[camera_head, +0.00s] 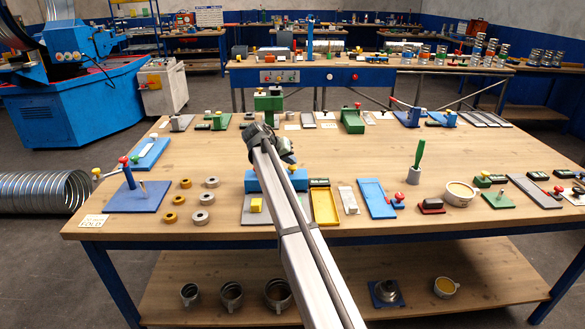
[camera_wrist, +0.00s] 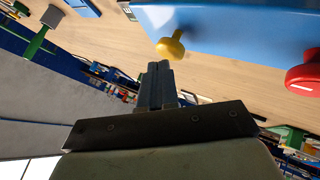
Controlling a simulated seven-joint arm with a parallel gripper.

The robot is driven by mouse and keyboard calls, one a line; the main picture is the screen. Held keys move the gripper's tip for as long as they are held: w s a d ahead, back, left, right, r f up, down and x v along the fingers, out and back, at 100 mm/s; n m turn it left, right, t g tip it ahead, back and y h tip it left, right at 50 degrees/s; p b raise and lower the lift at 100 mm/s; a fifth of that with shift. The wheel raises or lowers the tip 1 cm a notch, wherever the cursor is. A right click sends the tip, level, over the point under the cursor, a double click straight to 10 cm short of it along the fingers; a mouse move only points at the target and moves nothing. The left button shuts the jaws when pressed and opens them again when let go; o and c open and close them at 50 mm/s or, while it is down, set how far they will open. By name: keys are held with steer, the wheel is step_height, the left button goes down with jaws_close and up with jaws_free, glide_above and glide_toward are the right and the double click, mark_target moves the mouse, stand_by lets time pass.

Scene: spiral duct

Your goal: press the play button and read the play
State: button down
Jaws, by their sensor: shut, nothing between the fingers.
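My gripper (camera_wrist: 159,72) is shut and empty in the wrist view. Its fingertips are close to a yellow knob (camera_wrist: 171,46) on a blue body (camera_wrist: 225,18); I cannot tell whether they touch. A red knob (camera_wrist: 303,76) with a white mark stands at the right of that blue body. In the head view my gripper (camera_head: 272,142) is above the middle of the wooden table, with its fingertips not clear. A blue block (camera_head: 262,181) is partly hidden behind my arm. No button is legibly labelled play, and no reading can be made out.
The table (camera_head: 225,155) holds several small fixtures. A yellow tray (camera_head: 325,205) and a blue tray (camera_head: 376,198) are right of my arm. A blue plate (camera_head: 137,198) with a post, and several rings, are at the left. A green handle (camera_head: 418,160) stands upright at the right.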

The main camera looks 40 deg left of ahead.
mark_target(290, 168)
steer(key=shift+f, duration=0.8)
stand_by(1.1)
steer(key=shift+r, duration=1.25)
steer(key=shift+r, duration=2.5)
